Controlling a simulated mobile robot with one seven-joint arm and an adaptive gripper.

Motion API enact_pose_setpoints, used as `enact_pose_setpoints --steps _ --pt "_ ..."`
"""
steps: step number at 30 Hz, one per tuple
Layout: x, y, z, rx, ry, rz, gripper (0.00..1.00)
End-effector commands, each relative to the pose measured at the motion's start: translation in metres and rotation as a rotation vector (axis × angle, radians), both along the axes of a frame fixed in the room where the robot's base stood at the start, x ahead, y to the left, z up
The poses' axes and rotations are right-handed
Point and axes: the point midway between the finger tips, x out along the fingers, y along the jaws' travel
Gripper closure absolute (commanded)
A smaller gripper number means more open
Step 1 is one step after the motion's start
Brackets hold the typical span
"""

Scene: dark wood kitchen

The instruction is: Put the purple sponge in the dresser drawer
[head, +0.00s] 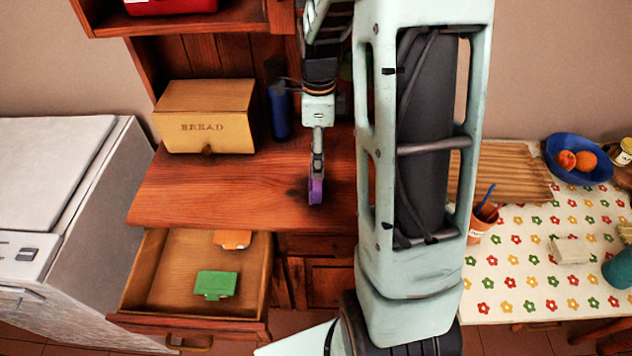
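The purple sponge (316,191) is at the tip of my gripper (317,178), over the right part of the dresser top (220,190). My gripper points down and appears shut on the sponge. I cannot tell whether the sponge touches the wood or hangs just above it. The dresser drawer (165,329) is pulled open below and to the left of the gripper. An orange sponge-like piece (233,239) lies at its back right, and a green one (215,285) lies nearer its front.
A bread box (206,115) and a blue cylinder (280,110) stand at the back of the dresser top. A white appliance (60,185) is at the left. A flowered table (520,270) with a blue bowl (577,180) is at the right. The drawer's left part is clear.

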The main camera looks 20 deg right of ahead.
Motion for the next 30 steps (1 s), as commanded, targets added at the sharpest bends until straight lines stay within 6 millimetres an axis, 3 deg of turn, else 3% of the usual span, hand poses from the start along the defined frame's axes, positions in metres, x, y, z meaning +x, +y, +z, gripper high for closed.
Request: enact_pose_setpoints --steps 6,14,21,30 --pt "-0.002 0.001 -0.036 0.001 0.006 -0.001 0.15" --pt "-0.002 0.003 -0.056 0.001 0.005 0.002 0.15" --pt "-0.004 0.009 -0.089 0.002 0.005 0.002 0.15" --pt "-0.003 0.009 -0.102 0.001 0.001 0.001 0.15"
